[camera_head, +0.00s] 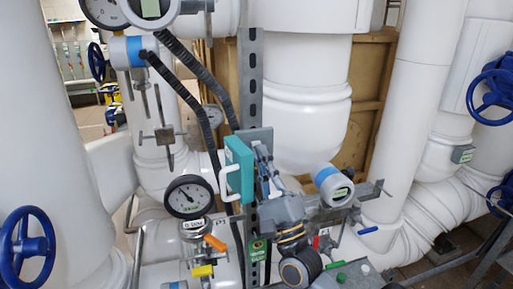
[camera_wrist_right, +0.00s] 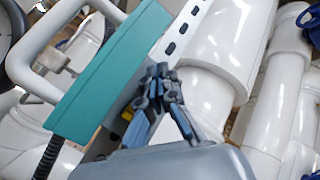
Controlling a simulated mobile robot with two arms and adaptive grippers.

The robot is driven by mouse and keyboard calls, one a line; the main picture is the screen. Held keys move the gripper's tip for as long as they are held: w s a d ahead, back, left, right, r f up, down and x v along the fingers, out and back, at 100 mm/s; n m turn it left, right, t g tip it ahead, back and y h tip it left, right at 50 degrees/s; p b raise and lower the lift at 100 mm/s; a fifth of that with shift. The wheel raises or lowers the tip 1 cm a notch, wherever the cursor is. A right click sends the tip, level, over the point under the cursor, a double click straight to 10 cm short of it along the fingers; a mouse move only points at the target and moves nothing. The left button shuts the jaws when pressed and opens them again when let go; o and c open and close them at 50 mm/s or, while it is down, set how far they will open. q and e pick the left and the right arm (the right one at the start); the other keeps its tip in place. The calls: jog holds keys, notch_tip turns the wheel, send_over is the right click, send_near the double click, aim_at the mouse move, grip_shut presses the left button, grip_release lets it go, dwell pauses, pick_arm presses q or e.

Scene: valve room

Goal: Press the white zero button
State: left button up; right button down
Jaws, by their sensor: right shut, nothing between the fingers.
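My right gripper (camera_head: 262,160) is shut and empty, beside the right side of a teal box (camera_head: 239,168) with a white handle. In the right wrist view the closed dark fingertips (camera_wrist_right: 157,78) are close to the edge of the teal box (camera_wrist_right: 110,75); I cannot tell whether they touch. I cannot make out a button clearly labelled zero. A small round white piece (camera_head: 365,268) shows low in the head view, near a green one (camera_head: 340,277); I cannot tell whether it is the button. My left gripper is not in view.
A slotted metal post (camera_head: 250,75) stands behind the gripper. A black-rimmed gauge (camera_head: 190,197) is left of the teal box. A blue-and-white transmitter (camera_head: 331,185) is on the right. Thick white pipes and blue handwheels (camera_head: 25,245) crowd the sides, leaving little free room.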

jog(key=shift+w+a, duration=0.1)
jog(key=shift+w, duration=0.15)
jog(key=shift+w+a+b, duration=0.1)
jog(key=shift+w+b, duration=0.35)
dwell(0.6)
dwell(0.4)
jog(key=shift+s+d+p, duration=0.3)
jog(key=shift+s, duration=0.6)
jog(key=s, duration=0.1)
jog(key=s+d+p, duration=0.1)
jog(key=s, duration=0.2)
jog(key=shift+s+d, duration=0.25)
jog(key=shift+s, duration=0.1)
dwell(0.3)
